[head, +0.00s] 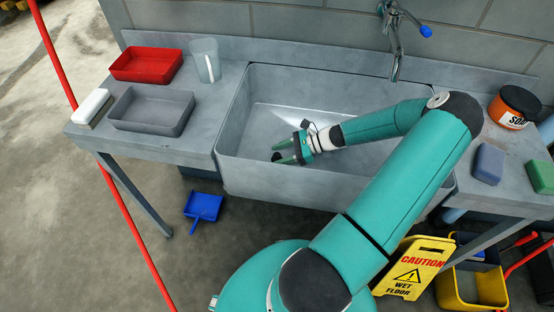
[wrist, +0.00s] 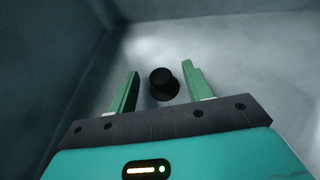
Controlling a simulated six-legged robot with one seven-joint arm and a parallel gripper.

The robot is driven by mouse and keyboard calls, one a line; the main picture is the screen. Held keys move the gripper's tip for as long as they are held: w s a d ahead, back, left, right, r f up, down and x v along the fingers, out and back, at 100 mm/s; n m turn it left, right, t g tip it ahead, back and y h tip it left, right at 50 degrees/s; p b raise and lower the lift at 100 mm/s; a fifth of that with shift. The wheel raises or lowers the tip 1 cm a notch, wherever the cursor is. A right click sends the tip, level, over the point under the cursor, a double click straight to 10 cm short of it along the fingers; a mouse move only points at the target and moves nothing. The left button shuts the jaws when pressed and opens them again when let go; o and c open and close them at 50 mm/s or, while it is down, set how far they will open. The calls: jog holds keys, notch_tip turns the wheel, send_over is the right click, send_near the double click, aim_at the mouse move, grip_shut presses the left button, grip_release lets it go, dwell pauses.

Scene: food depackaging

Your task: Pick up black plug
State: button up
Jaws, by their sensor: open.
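The black plug (wrist: 163,82) is a small round piece with a knob on a wider base. In the wrist view it lies on the grey sink floor, between the two green fingers of my gripper (wrist: 161,69). A small dark spot shows at the fingertips there, too small to make out clearly.
A grey tray (head: 152,124), red tray (head: 146,78) and clear cup (head: 205,73) are on the left counter. The tap (head: 392,45) is behind the sink. Sponges and a tub (head: 514,106) are on the right.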

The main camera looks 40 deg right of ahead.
jog(key=shift+c, duration=0.4)
jog(key=c, duration=1)
jog(key=shift+r, duration=0.95)
jog(key=shift+s+d+r, duration=0.15)
jog(key=shift+d+r, duration=0.1)
jog(key=shift+r, duration=0.55)
jog(key=s+d, duration=0.3)
jog(key=d, duration=0.1)
jog(key=s+d, duration=0.4)
jog(key=d, duration=0.1)
jog(key=s+d, duration=0.3)
jog(key=d, duration=0.1)
jog(key=shift+s+d, duration=0.25)
jog(key=shift+d, duration=0.1)
